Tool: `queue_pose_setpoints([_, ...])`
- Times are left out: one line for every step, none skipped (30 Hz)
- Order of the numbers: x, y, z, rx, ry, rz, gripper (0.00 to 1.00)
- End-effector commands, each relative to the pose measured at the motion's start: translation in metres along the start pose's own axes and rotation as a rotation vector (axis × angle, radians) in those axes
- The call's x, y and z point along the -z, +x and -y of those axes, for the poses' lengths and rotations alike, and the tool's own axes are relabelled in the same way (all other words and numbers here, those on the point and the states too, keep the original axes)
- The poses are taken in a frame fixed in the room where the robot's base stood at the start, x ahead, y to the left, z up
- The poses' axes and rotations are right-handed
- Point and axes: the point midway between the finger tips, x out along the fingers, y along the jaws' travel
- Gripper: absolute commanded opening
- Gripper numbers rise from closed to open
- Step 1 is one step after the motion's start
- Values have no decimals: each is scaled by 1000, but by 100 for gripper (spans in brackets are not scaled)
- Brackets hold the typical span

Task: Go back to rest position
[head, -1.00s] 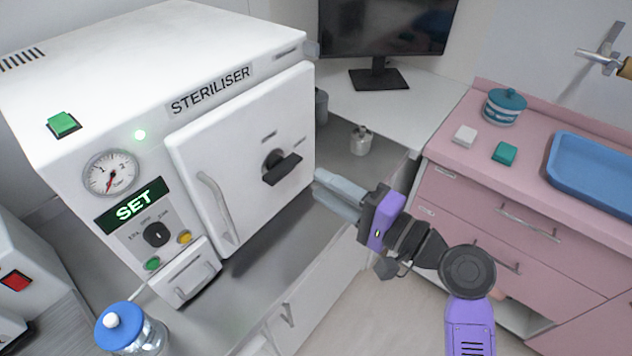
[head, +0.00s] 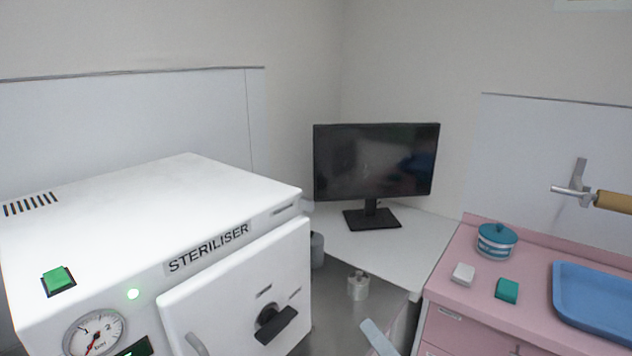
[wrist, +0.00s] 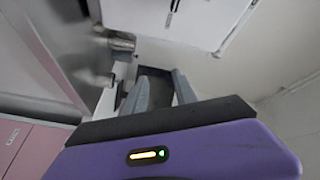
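In the head view only a pale grey fingertip of my gripper (head: 376,338) shows at the bottom edge, between the steriliser and the pink cabinet. The rest of my arm is out of that view. In the wrist view my gripper (wrist: 160,92) has its two grey fingers apart, with no object seen between them. The white steriliser (head: 150,220) stands at the left, its door (head: 230,300) shut. The black door knob (head: 275,322) is left of my fingertip and apart from it.
A monitor (head: 375,160) stands on the white corner worktop (head: 425,230). A small metal jar (head: 358,286) is near my fingertip. The pink cabinet (head: 450,285) at right bears a teal-lidded pot (head: 496,242), a white block (head: 463,274), a green block (head: 507,290) and a blue tray (head: 585,300).

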Motion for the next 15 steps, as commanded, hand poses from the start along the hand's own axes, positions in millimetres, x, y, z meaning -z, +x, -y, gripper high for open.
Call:
queue_pose_setpoints([0, -14, -10, -30, -50, -41, 34])
queue_pose_setpoints([1, -23, -16, -48, -85, -66, 34])
queue_pose_setpoints([3, -35, -23, -72, -132, -98, 34])
queue_pose_setpoints([3, -45, -28, -91, -170, -121, 34])
queue_pose_setpoints([3, -56, -33, -111, -208, -144, 34])
queue_pose_setpoints([3, -71, -39, -139, -263, -172, 34])
queue_pose_setpoints([3, -84, -42, -159, -304, -191, 34])
queue_pose_setpoints([2, -96, -46, -180, -346, -208, 34])
queue_pose_setpoints([1, -112, -48, -205, -401, -230, 34])
queue_pose_setpoints([0, -124, -50, -224, -442, -243, 34])
queue_pose_setpoints([-2, -137, -52, -242, -482, -254, 34])
queue_pose_setpoints([-4, -153, -53, -266, -536, -265, 34])
queue_pose_setpoints([-6, -165, -52, -282, -575, -272, 34])
queue_pose_setpoints([-8, -176, -52, -298, -614, -276, 34])
queue_pose_setpoints([-11, -192, -51, -318, -663, -281, 34])
